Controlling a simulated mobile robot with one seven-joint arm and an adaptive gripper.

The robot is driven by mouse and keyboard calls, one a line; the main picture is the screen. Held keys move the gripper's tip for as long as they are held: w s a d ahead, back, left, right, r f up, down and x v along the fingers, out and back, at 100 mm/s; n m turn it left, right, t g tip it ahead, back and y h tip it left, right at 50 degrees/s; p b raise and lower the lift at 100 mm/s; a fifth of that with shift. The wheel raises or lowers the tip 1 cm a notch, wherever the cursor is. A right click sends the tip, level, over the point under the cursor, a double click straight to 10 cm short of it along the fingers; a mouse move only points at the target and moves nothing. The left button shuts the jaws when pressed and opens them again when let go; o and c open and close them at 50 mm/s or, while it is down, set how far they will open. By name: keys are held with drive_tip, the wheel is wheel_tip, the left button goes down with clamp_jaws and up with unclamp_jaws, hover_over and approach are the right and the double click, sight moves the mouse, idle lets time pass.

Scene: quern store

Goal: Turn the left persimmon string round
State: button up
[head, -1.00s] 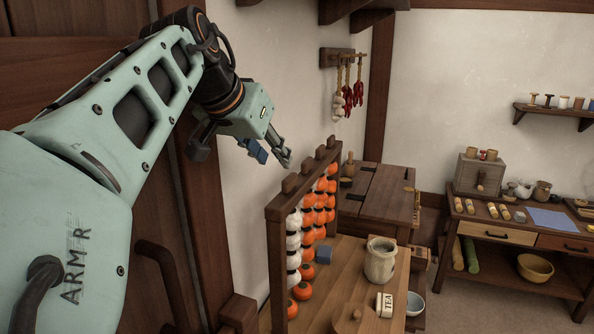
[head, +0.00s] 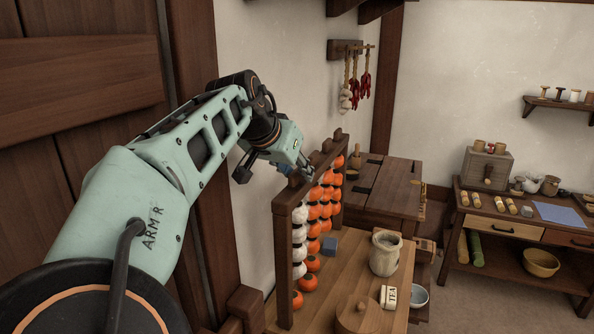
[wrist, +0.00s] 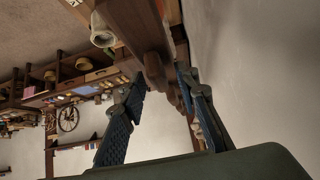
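The wooden rack (head: 282,250) stands on the table with several persimmon strings under its top beam. The left string (head: 299,240) shows mostly white faces, with orange at the bottom. The strings to its right (head: 326,200) show orange faces. Wooden knobs stand on the beam; one far knob (head: 338,134) is clear in the head view. My gripper (head: 301,172) is just above the beam, above the left part of the rack. In the wrist view its two blue-padded fingers are apart, with a wooden knob (wrist: 153,68) just beyond and between them. I cannot see any contact.
On the table are a blue-grey block (head: 329,245), a pale jar (head: 385,252), a tea box (head: 388,297) and a round wooden lid (head: 357,314). A white wall rises close behind the rack. Garlic and chillies (head: 356,90) hang beyond.

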clamp_jaws()
drive_tip(key=shift+f+b, duration=0.1)
drive_tip(key=shift+b, duration=0.35)
drive_tip(key=shift+n+y+b, duration=0.3)
drive_tip(key=shift+n+b, duration=0.1)
drive_tip(key=shift+b, duration=0.05)
unclamp_jaws()
drive_tip(key=v, duration=1.2)
